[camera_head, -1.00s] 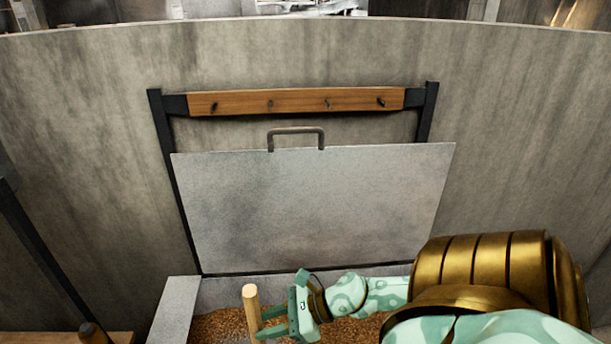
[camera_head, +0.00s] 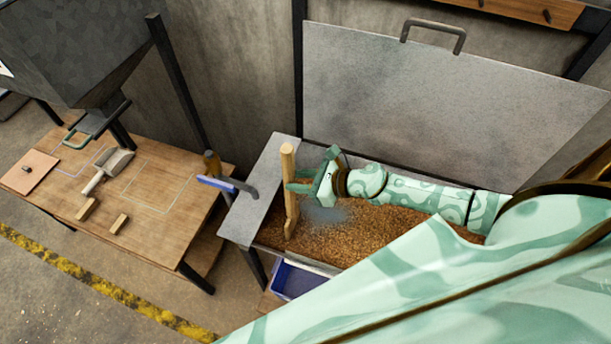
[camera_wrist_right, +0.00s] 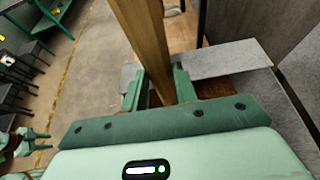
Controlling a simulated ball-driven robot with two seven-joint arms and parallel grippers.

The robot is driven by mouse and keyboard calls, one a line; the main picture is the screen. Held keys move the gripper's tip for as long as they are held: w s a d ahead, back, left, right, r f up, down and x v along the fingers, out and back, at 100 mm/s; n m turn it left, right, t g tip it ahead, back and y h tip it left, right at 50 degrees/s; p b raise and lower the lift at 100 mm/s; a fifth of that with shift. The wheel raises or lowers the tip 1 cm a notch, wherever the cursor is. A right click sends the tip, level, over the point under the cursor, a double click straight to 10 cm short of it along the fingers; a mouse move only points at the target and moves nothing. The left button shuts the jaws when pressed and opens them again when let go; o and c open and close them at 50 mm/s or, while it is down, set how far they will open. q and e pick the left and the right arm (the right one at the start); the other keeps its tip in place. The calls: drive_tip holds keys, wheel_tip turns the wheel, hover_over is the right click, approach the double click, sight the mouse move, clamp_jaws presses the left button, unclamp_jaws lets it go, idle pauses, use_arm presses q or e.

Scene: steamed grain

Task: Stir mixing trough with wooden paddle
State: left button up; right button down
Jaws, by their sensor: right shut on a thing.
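The wooden paddle (camera_head: 288,165) stands nearly upright at the left end of the mixing trough, with its lower end in the brown grain (camera_head: 370,228). The trough's grey end ledge (camera_head: 262,190) is just left of it. My right gripper (camera_head: 300,187) is shut on the paddle's shaft, above the grain. In the right wrist view the paddle (camera_wrist_right: 143,40) runs up between the two fingers (camera_wrist_right: 160,88). A bluish-grey patch (camera_head: 325,212) shows on the grain near the paddle. My left gripper is not in the head view.
The trough's grey lid (camera_head: 420,100) stands open behind. A wooden table (camera_head: 150,200) at left holds a scoop (camera_head: 108,170) and small blocks. A blue bin (camera_head: 295,280) sits below the trough.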

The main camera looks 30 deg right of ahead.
drive_tip(key=r+p, duration=0.3)
drive_tip(key=r, duration=0.1)
drive_tip(key=r+p, duration=0.4)
drive_tip(key=r, duration=0.1)
drive_tip(key=r+p, duration=0.4)
drive_tip(key=shift+s+d+r, duration=0.3)
drive_tip(key=shift+s+d, duration=0.05)
wheel_tip(320, 180, up, 8)
drive_tip(key=shift+s+d, duration=0.3)
drive_tip(key=shift+s, duration=0.1)
drive_tip(key=shift+w+r, duration=0.1)
